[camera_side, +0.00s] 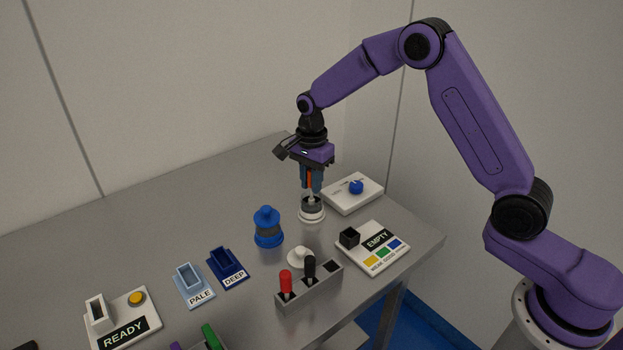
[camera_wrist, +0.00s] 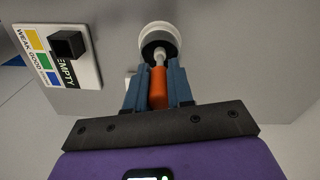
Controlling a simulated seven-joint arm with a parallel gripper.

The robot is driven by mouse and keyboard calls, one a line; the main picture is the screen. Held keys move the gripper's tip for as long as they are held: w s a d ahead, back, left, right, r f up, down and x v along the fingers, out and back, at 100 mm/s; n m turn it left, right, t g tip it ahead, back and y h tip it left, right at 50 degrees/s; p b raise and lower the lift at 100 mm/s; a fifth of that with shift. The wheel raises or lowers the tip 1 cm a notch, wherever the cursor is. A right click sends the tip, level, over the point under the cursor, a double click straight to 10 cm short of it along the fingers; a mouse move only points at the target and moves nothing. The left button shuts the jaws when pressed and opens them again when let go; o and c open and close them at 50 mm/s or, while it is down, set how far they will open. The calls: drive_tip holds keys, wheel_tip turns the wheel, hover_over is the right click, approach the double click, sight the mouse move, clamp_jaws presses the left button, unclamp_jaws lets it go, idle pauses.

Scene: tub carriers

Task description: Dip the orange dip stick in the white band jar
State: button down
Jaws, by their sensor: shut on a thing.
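My gripper (camera_side: 311,187) is shut on the orange dip stick (camera_side: 309,180), upright above the white band jar (camera_side: 312,214). In the wrist view the orange handle (camera_wrist: 158,88) sits between the blue fingers, and its pale shaft points into the jar's round mouth (camera_wrist: 160,36). The jar has white bands and a dark middle, and stands open on the table. The shaft's lower end is at the mouth; I cannot tell how far inside it reaches. A white knobbed lid (camera_side: 300,257) lies on the table in front.
A blue band jar (camera_side: 268,240) with its lid on stands left of the white one. A rack (camera_side: 311,287) with red and black sticks is in front. The EMPTY board (camera_side: 372,262) and a white box with a blue knob (camera_side: 355,187) are at right. PALE and DEEP holders (camera_side: 194,295) are left.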

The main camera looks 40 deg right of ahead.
drive_tip(key=shift+f, duration=0.95)
idle(0.6)
drive_tip(key=shift+r, duration=0.15)
idle(1.8)
drive_tip(key=shift+r, duration=4.4)
drive_tip(key=shift+s, duration=0.1)
